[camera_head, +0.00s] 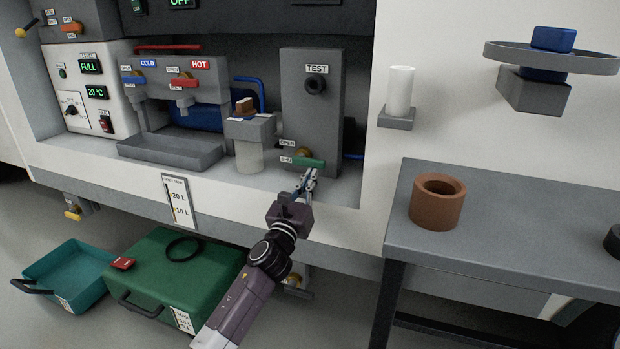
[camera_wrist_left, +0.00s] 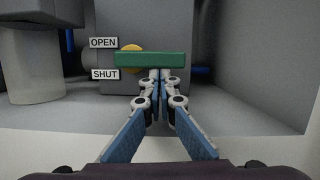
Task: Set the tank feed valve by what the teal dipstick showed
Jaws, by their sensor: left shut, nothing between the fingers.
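The feed valve is a green lever (camera_head: 309,162) on a round brass hub (camera_head: 303,152), low on the grey TEST cabinet (camera_head: 311,120). In the left wrist view the green lever (camera_wrist_left: 150,59) lies about level, reaching right from the hub, at a height between the OPEN label (camera_wrist_left: 103,43) and the SHUT label (camera_wrist_left: 104,74). My left gripper (camera_head: 310,174) is shut and empty. In the left wrist view its fingertips (camera_wrist_left: 160,76) are just below or against the lever's right part; contact is unclear. I make out no teal dipstick. My right gripper is out of view.
COLD and HOT taps stand over a grey basin (camera_head: 170,150) left of the cabinet. A white cylinder (camera_head: 249,157) is nearer. A grey table (camera_head: 500,230) with a brown pot (camera_head: 437,203) stands right. A green case (camera_head: 190,262) and a teal tray (camera_head: 75,262) are on the floor.

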